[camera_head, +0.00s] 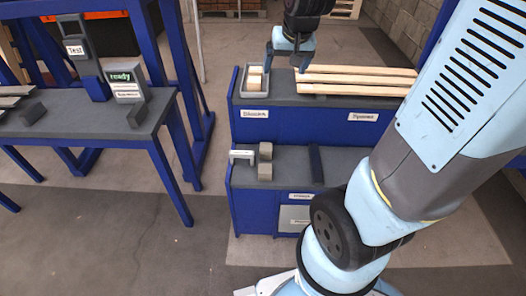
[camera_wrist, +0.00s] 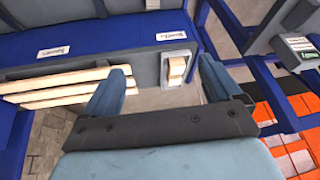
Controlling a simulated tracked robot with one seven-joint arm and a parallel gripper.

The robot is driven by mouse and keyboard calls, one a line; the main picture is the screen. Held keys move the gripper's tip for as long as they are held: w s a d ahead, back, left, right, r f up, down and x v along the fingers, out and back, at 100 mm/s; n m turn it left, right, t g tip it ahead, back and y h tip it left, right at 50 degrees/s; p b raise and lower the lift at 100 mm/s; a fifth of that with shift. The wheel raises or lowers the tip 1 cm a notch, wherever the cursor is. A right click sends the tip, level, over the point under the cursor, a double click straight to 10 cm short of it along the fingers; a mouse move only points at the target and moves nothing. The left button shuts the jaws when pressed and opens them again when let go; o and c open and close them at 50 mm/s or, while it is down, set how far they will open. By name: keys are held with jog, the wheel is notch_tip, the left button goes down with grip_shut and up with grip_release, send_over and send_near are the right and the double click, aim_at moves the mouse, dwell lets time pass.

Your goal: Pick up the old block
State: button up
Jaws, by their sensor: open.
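My gripper (camera_head: 287,62) is open and empty, above the upper shelf near a small grey tray (camera_head: 245,82). Pale wooden blocks (camera_head: 255,79) lie in that tray. In the wrist view the blocks (camera_wrist: 176,70) show beyond and between my two fingers (camera_wrist: 163,84), apart from them. I cannot tell for certain which block is the old one.
Several long pale boards (camera_head: 355,80) lie on the upper shelf, right of the tray. A dark bar (camera_head: 316,163) lies on the lower shelf. The left blue-framed table (camera_head: 85,131) carries a "Test" device (camera_head: 82,50), a "ready" display (camera_head: 124,80) and dark pieces. Floor between is clear.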

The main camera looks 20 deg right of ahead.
jog(key=w+f+m, duration=0.1)
jog(key=w+f, duration=0.6)
jog(key=f, duration=0.2)
jog(key=m+h, duration=0.1)
jog(key=h, duration=0.1)
send_over(266, 146)
jog(key=s+a, duration=0.1)
jog(key=s, duration=0.4)
notch_tip(266, 146, down, 30)
jog(key=shift+g, duration=0.4)
jog(key=x, duration=0.6)
jog(key=shift+w+a+f, duration=0.15)
jog(key=shift+w, duration=0.25)
jog(key=shift+a+x, duration=0.15)
jog(key=shift+x, duration=1.5)
jog(key=shift+a+x, duration=0.1)
jog(key=shift+x, duration=1.5)
jog(key=shift+w, duration=0.15)
jog(key=c, duration=1.1)
